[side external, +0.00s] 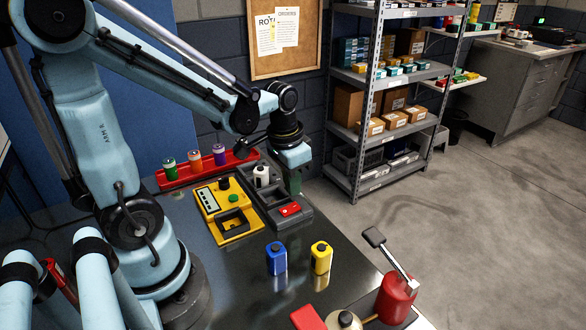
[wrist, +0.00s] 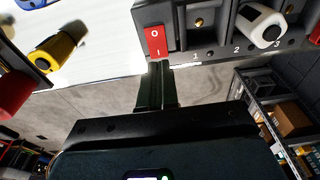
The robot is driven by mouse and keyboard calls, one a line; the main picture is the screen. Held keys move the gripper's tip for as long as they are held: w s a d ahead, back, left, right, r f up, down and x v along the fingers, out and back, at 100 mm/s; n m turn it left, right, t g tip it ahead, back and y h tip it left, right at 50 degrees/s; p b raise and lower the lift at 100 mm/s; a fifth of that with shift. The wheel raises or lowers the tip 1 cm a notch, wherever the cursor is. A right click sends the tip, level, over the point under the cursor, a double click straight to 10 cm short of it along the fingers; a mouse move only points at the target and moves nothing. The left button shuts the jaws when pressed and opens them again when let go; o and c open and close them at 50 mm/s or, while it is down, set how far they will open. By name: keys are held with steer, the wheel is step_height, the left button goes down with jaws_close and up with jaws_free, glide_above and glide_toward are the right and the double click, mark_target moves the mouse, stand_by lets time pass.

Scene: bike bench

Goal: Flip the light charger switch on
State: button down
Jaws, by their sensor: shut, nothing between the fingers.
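The light charger (side external: 272,214) is a dark grey tray on the bench. Its red rocker switch (side external: 290,209) is at the near end. In the wrist view the switch (wrist: 157,41) shows a 0 and a 1, with the 1 on the side nearer my fingers. I cannot tell which side is pressed. A white light (wrist: 261,25) sits in the charger, by the numbers 2 and 3. My gripper (wrist: 160,66) is shut and empty, its tips close to the 1 end of the switch; contact cannot be told. In the side view my gripper (side external: 293,186) points down above the charger.
A yellow device (side external: 228,228) with a green button stands left of the charger. A red rack (side external: 205,167) holding several coloured cylinders is behind it. Blue (side external: 276,259) and yellow (side external: 321,258) bottles and a red can (side external: 394,300) stand nearer the camera. Bare bench lies between.

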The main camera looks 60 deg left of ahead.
mark_target(296, 205)
steer(key=shift+w+f, duration=0.15)
steer(key=shift+f, duration=0.75)
steer(key=shift+w+f, duration=0.1)
steer(key=shift+f, duration=0.8)
steer(key=shift+f, duration=0.15)
steer(key=shift+s, duration=0.1)
steer(key=shift+s+r, duration=0.25)
steer(key=shift+s, duration=0.4)
steer(key=shift+r, duration=0.15)
step_height(296, 205, up, 14)
steer(key=w, duration=0.1)
steer(key=shift+w+f, duration=0.2)
steer(key=shift+w, duration=0.15)
steer(key=s+d+f+t, duration=0.2)
steer(key=d+f+t, duration=0.1)
steer(key=d+t, duration=0.2)
steer(key=shift+d+f+t, duration=0.2)
steer(key=shift+d+t, duration=0.2)
steer(key=shift+d, duration=0.25)
